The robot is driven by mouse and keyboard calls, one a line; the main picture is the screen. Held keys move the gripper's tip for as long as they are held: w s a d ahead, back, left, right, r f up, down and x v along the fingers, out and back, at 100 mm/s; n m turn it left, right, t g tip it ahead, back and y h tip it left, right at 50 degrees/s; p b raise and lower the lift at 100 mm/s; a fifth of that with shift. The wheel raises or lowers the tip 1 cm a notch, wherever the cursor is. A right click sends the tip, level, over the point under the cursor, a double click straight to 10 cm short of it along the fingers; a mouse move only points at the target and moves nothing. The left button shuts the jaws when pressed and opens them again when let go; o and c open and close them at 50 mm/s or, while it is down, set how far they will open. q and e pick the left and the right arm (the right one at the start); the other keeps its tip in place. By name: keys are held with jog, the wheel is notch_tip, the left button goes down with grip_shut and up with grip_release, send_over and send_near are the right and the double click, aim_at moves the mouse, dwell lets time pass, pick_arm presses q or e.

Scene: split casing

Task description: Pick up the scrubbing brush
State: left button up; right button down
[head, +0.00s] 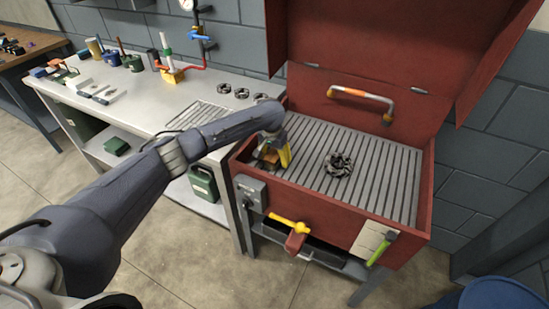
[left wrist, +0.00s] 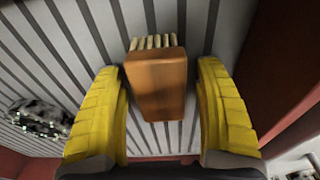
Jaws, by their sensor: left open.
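The scrubbing brush (left wrist: 156,88) has a brown wooden block with pale bristles showing along its far edge. It lies on the slatted grey rack inside the red washing cabinet. In the head view the brush (head: 267,154) is partly hidden by my left gripper, near the cabinet's left wall. My left gripper (head: 277,157) is open, with its yellow fingers pointing down into the cabinet. In the left wrist view the fingers (left wrist: 160,85) stand on both sides of the brush, with a visible gap on each side. My right gripper is not in view.
A dark gear-like part (head: 339,164) lies on the rack (head: 385,175) right of the brush. The red cabinet (head: 330,222) has walls around the rack and a raised lid (head: 375,50). A grey bench (head: 130,105) with several parts stands to the left.

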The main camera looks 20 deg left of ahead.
aim_at(275, 153)
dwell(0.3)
pick_arm(q)
jog(key=c, duration=1.4)
jog(key=shift+o, duration=0.2)
notch_tip(275, 153, up, 20)
jog(key=shift+r, duration=0.2)
jog(key=o, duration=0.7)
jog(key=c, duration=0.6)
jog(key=shift+f, duration=0.1)
